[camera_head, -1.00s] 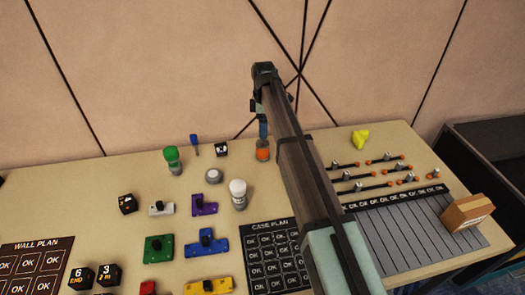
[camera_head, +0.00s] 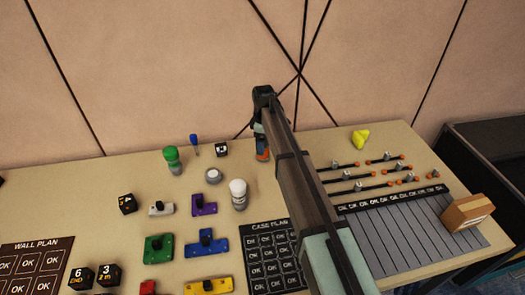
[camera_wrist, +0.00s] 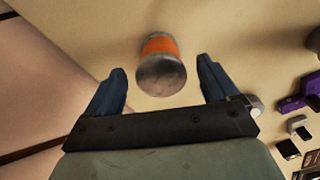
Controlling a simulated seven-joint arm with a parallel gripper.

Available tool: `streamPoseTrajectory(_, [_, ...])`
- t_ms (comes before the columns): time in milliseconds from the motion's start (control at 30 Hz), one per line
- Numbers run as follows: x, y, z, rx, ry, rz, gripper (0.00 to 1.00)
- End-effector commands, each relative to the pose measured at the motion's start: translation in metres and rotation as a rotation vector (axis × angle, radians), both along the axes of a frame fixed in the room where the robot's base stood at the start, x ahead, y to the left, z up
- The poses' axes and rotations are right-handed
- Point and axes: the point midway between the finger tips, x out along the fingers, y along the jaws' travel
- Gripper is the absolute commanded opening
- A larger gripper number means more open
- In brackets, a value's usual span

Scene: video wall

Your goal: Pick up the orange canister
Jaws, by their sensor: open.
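The orange canister (camera_wrist: 160,46) stands on the table with a grey, worn top facing the camera in the wrist view. In the head view the canister (camera_head: 262,154) shows only as a small orange patch, mostly hidden by my arm and gripper. My gripper (camera_wrist: 165,80) is open, with one blue finger to the left and one to the right of the canister's top. The canister's top lies between the finger tips' directions and looks clear of both fingers. In the head view my gripper (camera_head: 260,140) is at the canister, above the back of the table.
A white-capped bottle (camera_head: 238,194), a round grey piece (camera_head: 213,175) and a green-topped bottle (camera_head: 173,160) stand to the left. A yellow piece (camera_head: 360,138) lies to the right. The wall (camera_head: 180,70) rises close behind the table (camera_head: 330,145).

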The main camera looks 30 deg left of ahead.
Motion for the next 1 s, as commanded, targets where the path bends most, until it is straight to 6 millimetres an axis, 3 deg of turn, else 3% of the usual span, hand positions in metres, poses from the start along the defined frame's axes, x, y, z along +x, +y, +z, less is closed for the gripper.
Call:
streamPoseTrajectory(167, [0.0, 0.001, -0.008, 0.0, 0.0, 0.0, 0.88])
streamPoseTrajectory(533, [-0.002, 0.003, -0.051, 0.0, 0.001, 0.0, 0.88])
streamPoseTrajectory(800, [-0.002, 0.003, -0.054, 0.0, -0.001, 0.0, 0.88])
streamPoseTrajectory(1000, [-0.002, 0.003, -0.054, 0.0, 0.0, 0.0, 0.69])
